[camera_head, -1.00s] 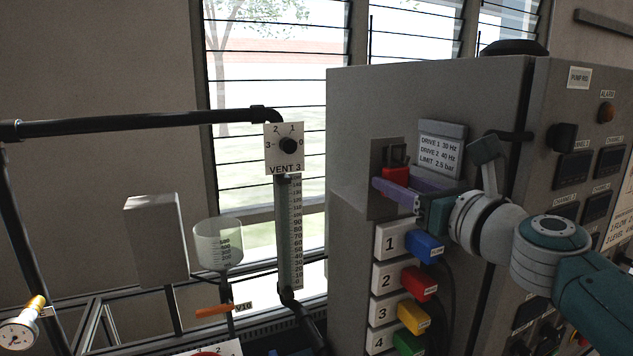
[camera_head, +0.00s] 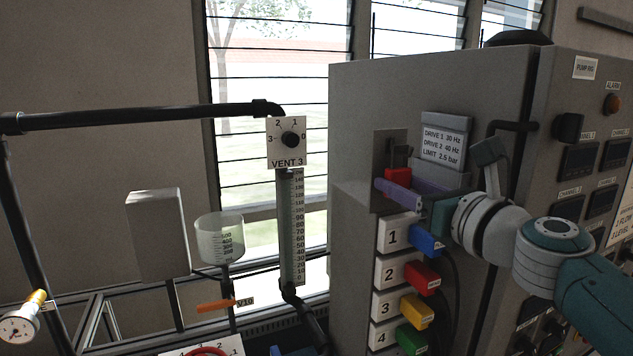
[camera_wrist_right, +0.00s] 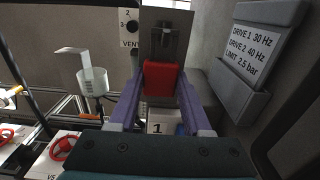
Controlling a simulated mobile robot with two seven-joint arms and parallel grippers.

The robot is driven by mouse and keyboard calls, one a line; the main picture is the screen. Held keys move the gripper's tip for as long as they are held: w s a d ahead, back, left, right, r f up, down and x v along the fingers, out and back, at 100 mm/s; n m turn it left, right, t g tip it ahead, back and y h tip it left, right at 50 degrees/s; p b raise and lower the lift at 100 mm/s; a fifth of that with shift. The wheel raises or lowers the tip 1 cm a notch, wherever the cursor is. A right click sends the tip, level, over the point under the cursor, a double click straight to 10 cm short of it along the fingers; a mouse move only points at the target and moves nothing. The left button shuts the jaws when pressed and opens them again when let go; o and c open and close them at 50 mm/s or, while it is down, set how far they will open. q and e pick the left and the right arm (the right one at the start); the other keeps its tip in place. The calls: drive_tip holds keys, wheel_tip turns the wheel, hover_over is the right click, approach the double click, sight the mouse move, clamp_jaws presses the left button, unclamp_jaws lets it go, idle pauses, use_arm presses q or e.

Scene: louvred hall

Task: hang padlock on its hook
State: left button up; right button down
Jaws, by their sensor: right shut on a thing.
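The red padlock (camera_head: 398,177) is at the grey backplate (camera_head: 385,145) on the cabinet's side. My right gripper (camera_head: 397,190) has its purple fingers on either side of it, shut on its body. In the right wrist view the padlock (camera_wrist_right: 161,79) stands upright between the two fingertips (camera_wrist_right: 160,92), in front of the backplate (camera_wrist_right: 150,22). A dark hook (camera_wrist_right: 165,36) shows on the plate just above the padlock. The shackle is dark against it, and I cannot tell whether it is around the hook. My left gripper is not in view.
A sign holder (camera_head: 443,143) with drive limits is close to the right of the padlock. Below are numbered plates with coloured plugs (camera_head: 427,240) and hanging cables. The vent gauge (camera_head: 291,225) and funnel (camera_head: 220,240) stand to the left, with a free gap between.

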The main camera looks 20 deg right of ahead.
drive_tip(key=shift+c, duration=1.3)
unclamp_jaws()
drive_tip(key=shift+s, duration=0.3)
drive_tip(key=s+p, duration=0.2)
drive_tip(key=s, duration=0.4)
drive_tip(key=shift+s+d, duration=0.2)
drive_tip(key=shift+d, duration=0.05)
drive_tip(key=shift+s, duration=0.1)
